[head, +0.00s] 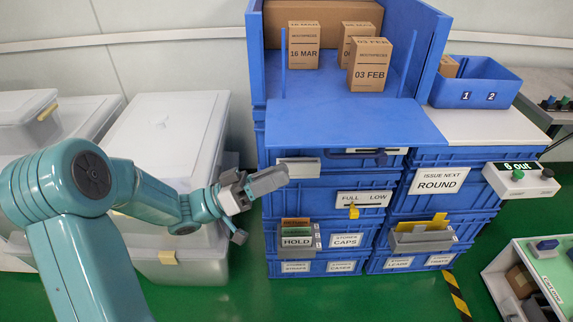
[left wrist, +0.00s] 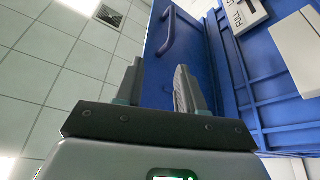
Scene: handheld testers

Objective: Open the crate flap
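The blue crate (head: 257,60) stands on top of the stacked blue boxes, with its front open and cartons showing inside. Its flap (head: 355,124) is folded down and sticks out toward me, roughly level. The flap's dark handle (head: 365,154) shows just below its front edge. In the left wrist view the flap's blue face (left wrist: 165,75) and its handle (left wrist: 170,33) are beyond the fingers. My left gripper (head: 272,180) is left of and below the flap, near the stack's front. Its fingers (left wrist: 158,85) are apart with nothing between them. My right gripper is not in view.
Pale lidded tubs (head: 165,125) stand at left. A button box (head: 521,181) is at right. Green floor lies open in front.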

